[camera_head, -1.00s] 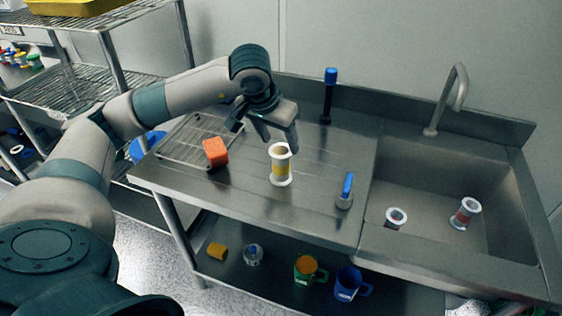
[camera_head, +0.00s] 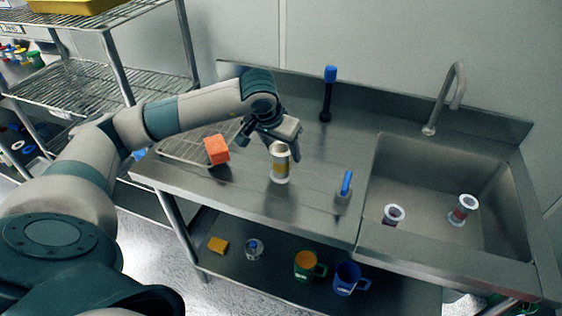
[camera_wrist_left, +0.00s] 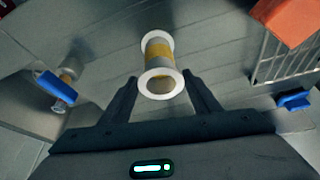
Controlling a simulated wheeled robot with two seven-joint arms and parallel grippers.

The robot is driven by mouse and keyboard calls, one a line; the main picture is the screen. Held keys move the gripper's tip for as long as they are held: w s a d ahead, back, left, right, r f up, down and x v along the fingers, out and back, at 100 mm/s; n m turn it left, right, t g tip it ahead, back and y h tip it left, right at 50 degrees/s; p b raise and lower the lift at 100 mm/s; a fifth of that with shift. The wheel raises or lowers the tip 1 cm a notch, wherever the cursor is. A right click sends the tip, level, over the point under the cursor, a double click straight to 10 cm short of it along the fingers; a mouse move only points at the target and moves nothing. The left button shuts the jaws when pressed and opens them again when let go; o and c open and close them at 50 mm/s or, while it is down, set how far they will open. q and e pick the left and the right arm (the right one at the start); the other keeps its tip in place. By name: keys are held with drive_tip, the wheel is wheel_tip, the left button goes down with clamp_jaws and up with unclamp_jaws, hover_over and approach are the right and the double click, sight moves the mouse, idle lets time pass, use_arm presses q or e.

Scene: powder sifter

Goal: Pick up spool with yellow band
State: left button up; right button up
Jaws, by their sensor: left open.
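The spool with the yellow band (camera_head: 280,163) stands upright on the steel counter, with white flanges at top and bottom. In the left wrist view the spool (camera_wrist_left: 157,60) shows ahead of the fingers, its near flange close to the space between the fingertips. My left gripper (camera_head: 283,147) is open, just behind and beside the spool's top. In the left wrist view its two fingers (camera_wrist_left: 160,88) stand apart, one on each side of the near flange, with nothing clamped. My right gripper is not in view.
An orange block (camera_head: 216,150) sits by a wire rack (camera_head: 185,148) to the left. A blue-handled tool (camera_head: 345,188) stands right of the spool, and a tall blue-topped item (camera_head: 328,93) behind. Mugs (camera_head: 308,265) are on the lower shelf.

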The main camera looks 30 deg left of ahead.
use_arm(q)
drive_tip(key=f+p, duration=0.2)
drive_tip(key=f, duration=0.1)
drive_tip(key=shift+w+a+f, duration=0.1)
drive_tip(key=shift+w, duration=0.1)
drive_tip(key=shift+w+f, duration=0.25)
drive_tip(key=shift+f, duration=0.45)
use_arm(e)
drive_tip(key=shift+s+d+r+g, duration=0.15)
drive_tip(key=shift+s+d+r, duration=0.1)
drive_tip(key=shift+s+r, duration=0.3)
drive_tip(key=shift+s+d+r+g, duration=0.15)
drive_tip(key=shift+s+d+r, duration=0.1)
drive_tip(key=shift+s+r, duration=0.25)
use_arm(q)
drive_tip(key=shift+c, duration=0.4)
drive_tip(key=c, duration=0.9)
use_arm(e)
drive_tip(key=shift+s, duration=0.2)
use_arm(q)
drive_tip(key=shift+w, duration=0.1)
drive_tip(key=shift+c, duration=0.2)
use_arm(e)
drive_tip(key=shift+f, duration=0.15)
